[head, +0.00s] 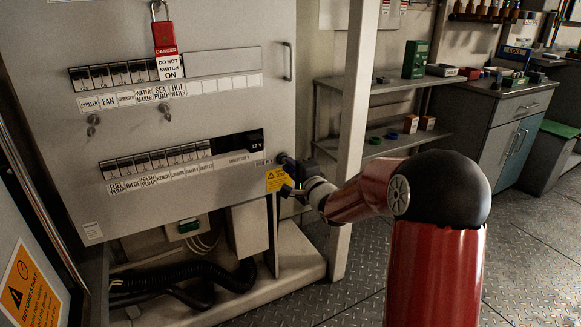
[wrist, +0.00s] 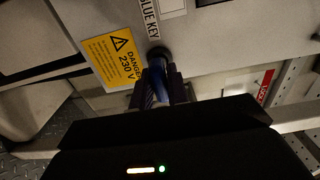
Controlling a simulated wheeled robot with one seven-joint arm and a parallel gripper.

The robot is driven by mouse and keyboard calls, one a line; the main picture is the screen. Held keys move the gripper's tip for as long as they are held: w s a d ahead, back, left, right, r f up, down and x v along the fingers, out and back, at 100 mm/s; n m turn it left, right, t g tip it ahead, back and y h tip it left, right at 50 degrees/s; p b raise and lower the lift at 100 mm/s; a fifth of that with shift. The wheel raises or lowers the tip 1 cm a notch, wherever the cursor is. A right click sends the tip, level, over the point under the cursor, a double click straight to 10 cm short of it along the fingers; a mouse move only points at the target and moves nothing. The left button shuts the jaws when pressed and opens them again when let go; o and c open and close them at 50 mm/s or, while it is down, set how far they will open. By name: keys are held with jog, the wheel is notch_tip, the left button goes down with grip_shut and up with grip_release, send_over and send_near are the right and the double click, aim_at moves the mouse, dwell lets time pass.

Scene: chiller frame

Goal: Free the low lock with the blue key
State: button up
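The low lock is a dark round barrel (wrist: 157,52) on the grey cabinet face, under a label reading "BLUE KEY" (wrist: 149,18). In the head view a dark round fitting (head: 281,158) shows at the cabinet's lower right edge. The blue key (wrist: 160,84) lies between my gripper's two fingers in the wrist view, in line with the lock. Its far end meets the lock, but I cannot tell how deep it sits. My gripper (wrist: 162,88) is shut on the key. In the head view my gripper (head: 294,189) is small and dark beside the yellow warning label.
A yellow 230 V label (wrist: 115,58) is left of the lock. The grey cabinet (head: 225,95) carries switch rows and a red padlock (head: 164,38) with a danger tag. A pale post (head: 350,130) stands close right of my gripper. Shelves (head: 385,87) are behind.

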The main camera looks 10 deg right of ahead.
jog(key=shift+f, duration=0.1)
jog(key=shift+n+b, duration=0.4)
jog(key=shift+b, duration=0.1)
jog(key=shift+n+b, duration=0.65)
jog(key=shift+n, duration=0.35)
